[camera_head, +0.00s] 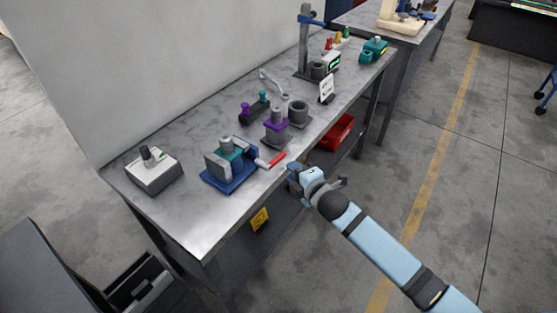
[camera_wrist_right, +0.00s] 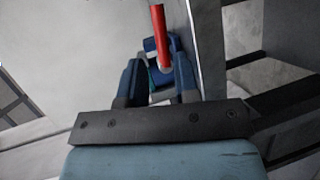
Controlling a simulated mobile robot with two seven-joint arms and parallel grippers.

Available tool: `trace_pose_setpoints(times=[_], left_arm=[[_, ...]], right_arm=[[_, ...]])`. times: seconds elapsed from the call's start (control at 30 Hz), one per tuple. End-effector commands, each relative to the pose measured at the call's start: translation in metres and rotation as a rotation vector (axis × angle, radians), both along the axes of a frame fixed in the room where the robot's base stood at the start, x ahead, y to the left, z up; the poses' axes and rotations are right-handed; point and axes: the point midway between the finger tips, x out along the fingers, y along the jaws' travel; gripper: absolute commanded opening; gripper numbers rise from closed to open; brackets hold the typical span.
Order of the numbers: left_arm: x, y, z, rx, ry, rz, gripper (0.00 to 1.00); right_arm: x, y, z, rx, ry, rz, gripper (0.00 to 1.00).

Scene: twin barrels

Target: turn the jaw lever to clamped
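A vise with a blue base (camera_head: 221,178) and grey jaws stands near the front edge of the bench, with a teal and grey part between its jaws. Its jaw lever has a red handle (camera_head: 272,160) that points right, towards the bench edge. My right gripper (camera_head: 295,175) is just off the bench edge, close to the handle's end. In the right wrist view my gripper (camera_wrist_right: 158,72) is open, and the red handle (camera_wrist_right: 160,40) appears in line with the gap between its fingers. I cannot tell if they touch. My left gripper is not in view.
A grey box with a black knob (camera_head: 153,170) stands left of the vise. A purple-banded barrel fixture (camera_head: 276,128) and a dark cylinder (camera_head: 298,112) stand behind it. A red bin (camera_head: 338,132) is on the lower shelf. The bench's front left (camera_head: 200,225) is clear.

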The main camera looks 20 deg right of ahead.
Motion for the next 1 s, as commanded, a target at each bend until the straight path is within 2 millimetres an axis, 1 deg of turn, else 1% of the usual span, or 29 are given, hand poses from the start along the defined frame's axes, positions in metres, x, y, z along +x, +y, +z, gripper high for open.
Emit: trace_pose_setpoints(times=[0.03,0.2,0.3,0.4,0.57,0.83,0.87,0.9,0.97,1.0], left_arm=[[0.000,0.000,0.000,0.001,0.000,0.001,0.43],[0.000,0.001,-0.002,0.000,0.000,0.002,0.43],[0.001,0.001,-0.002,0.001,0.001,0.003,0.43],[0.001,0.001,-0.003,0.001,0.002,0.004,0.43],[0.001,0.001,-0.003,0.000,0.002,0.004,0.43],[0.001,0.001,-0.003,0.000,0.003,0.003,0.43],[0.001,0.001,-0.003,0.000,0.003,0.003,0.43],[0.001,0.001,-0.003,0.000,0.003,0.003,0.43],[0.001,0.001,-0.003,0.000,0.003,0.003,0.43],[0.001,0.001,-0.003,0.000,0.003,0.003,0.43]], right_arm=[[0.013,0.004,-0.002,0.002,-0.001,-0.001,0.29],[0.046,0.012,-0.011,0.002,0.000,0.000,0.29],[0.061,0.017,-0.014,0.004,0.001,0.000,0.29],[0.072,0.019,-0.018,0.003,0.002,-0.001,0.29],[0.082,0.022,-0.020,0.003,0.000,0.000,0.29],[0.083,0.022,-0.020,0.003,0.001,0.000,0.29],[0.083,0.022,-0.020,0.003,0.001,0.000,0.27],[0.083,0.022,-0.020,0.003,0.001,0.000,0.18],[0.083,0.022,-0.020,0.003,0.001,0.000,0.04],[0.083,0.022,-0.020,0.003,0.001,0.000,0.00]])
